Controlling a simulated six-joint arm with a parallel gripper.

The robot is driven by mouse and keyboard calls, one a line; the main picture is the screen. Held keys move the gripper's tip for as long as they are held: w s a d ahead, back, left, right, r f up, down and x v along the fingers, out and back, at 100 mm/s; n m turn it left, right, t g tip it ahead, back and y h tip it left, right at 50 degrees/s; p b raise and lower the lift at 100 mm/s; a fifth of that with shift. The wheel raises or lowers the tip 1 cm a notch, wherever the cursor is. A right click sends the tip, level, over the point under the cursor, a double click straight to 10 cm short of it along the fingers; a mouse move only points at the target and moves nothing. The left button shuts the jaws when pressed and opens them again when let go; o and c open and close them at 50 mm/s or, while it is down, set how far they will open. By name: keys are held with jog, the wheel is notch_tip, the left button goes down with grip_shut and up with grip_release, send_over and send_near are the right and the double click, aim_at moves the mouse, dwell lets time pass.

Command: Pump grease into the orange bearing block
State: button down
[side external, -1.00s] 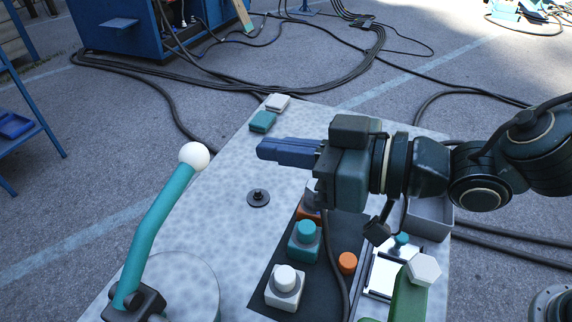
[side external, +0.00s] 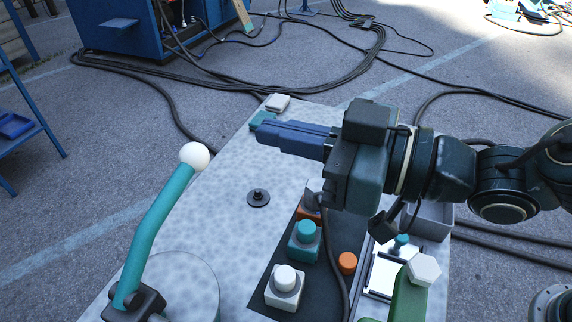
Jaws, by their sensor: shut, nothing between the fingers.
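A teal block (side external: 304,239) and a white block (side external: 285,287) stand nearer in the same row. A dark hose (side external: 327,250) runs down beside them. I cannot tell which thing pumps grease.
A teal lever (side external: 158,232) with a white ball knob rises at left. A loose orange cap (side external: 347,263) lies right of the row. A grey bin (side external: 430,218) and a green handle with a white hexagonal head (side external: 424,269) stand at right. A black disc (side external: 258,198) lies on the table.

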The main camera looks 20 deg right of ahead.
jog(key=w+a+f, duration=0.4)
jog(key=w+a, duration=0.3)
jog(key=shift+w+f, duration=0.2)
dwell(0.5)
jog(key=shift+f, duration=0.1)
dwell(0.3)
